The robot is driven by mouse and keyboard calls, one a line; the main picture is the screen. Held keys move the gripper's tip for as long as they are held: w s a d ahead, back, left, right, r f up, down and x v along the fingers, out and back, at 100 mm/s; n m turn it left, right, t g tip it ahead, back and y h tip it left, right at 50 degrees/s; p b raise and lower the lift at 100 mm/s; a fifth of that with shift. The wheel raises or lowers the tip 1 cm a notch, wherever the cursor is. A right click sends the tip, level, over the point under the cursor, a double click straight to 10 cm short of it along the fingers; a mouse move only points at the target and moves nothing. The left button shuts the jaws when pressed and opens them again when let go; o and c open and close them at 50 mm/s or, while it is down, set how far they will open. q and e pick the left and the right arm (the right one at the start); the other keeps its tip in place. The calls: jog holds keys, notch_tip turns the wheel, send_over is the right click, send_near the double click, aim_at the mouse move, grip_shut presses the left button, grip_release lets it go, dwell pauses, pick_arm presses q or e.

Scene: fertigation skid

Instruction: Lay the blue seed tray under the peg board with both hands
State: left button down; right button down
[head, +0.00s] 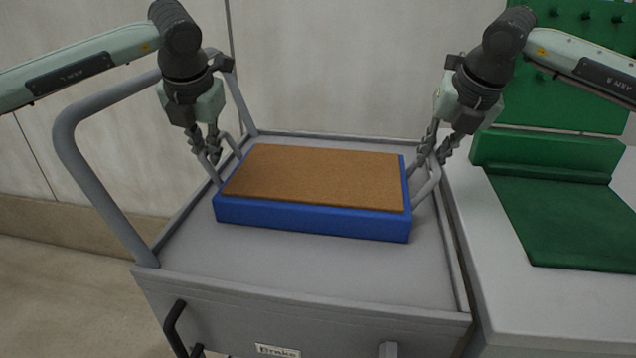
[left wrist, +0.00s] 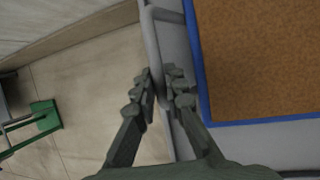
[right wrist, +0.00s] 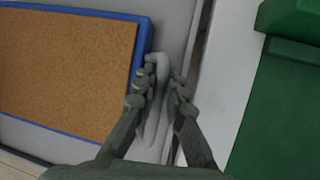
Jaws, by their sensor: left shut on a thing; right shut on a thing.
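The blue seed tray (head: 310,217), filled with a flat brown surface (head: 315,178), lies level on top of a grey cart. A grey loop handle stands at each of its ends. My left gripper (head: 212,158) is shut on the left handle, which shows between its fingers in the left wrist view (left wrist: 152,45). My right gripper (head: 432,160) is shut on the right handle, seen in the right wrist view (right wrist: 152,125). The green peg board (head: 570,95) stands upright at the back right, partly hidden by my right arm.
The grey cart (head: 300,265) has a push rail (head: 75,165) on its left and raised edges. A white bench (head: 540,305) adjoins it on the right, with a bare green mat (head: 570,225) below the peg board and a raised green ledge (head: 550,152) behind.

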pick_arm(q)
jog(key=shift+r, duration=0.15)
pick_arm(e)
jog(key=shift+w+r, duration=0.1)
jog(key=shift+r, duration=0.05)
